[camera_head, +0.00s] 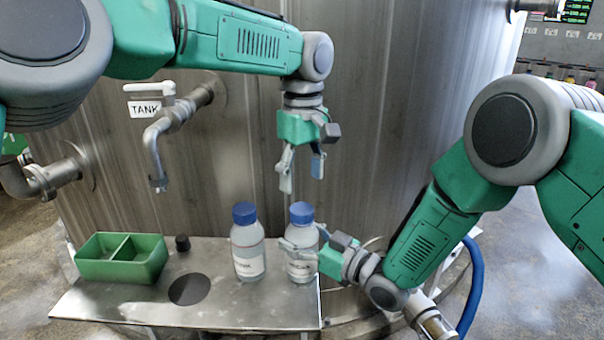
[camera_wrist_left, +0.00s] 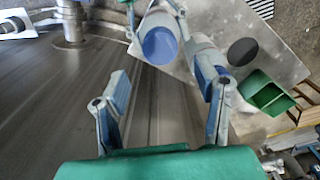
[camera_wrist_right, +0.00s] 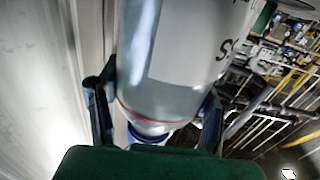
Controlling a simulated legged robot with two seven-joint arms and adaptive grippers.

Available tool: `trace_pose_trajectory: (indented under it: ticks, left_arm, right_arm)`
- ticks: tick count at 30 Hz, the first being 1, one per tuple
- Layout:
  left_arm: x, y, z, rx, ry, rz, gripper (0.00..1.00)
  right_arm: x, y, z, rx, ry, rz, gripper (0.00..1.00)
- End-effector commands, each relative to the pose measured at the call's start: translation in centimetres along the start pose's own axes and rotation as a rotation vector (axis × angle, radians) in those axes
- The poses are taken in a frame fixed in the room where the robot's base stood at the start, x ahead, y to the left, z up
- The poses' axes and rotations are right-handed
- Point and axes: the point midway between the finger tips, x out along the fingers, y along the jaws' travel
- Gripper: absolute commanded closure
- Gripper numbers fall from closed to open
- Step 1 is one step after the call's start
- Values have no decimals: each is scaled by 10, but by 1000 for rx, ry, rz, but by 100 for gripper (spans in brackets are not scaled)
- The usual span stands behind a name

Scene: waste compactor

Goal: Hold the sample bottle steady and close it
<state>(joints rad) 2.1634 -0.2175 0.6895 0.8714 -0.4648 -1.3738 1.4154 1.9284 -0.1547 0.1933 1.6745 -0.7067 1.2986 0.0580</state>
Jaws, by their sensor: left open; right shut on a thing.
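The sample bottle (camera_head: 302,268) stands upright on the metal shelf, clear with a white, partly hidden label. A blue cap (camera_head: 301,212) sits on its top; how tightly, I cannot tell. My right gripper (camera_head: 303,246) is shut around this bottle from the right. The bottle body fills the right wrist view (camera_wrist_right: 180,65) between the fingers. My left gripper (camera_head: 302,178) is open and empty, pointing down above the blue cap, apart from it. In the left wrist view the blue cap (camera_wrist_left: 160,44) shows between and beyond the open fingers.
A second blue-capped bottle (camera_head: 248,262) labelled TANK stands close to the left. A green two-compartment tray (camera_head: 93,271), a small black cap (camera_head: 182,243) and a dark round spot (camera_head: 189,289) lie farther left. The TANK tap (camera_head: 157,150) juts from the tank wall.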

Motion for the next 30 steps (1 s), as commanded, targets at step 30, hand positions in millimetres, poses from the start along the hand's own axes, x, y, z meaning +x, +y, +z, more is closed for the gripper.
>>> trace_pose_trajectory:
  ticks: [30]
  left_arm:
    - [50, 0, 0, -204, -4, 2, 43]
  right_arm:
    - [-1, 0, 2, 1, -5, 0, 100]
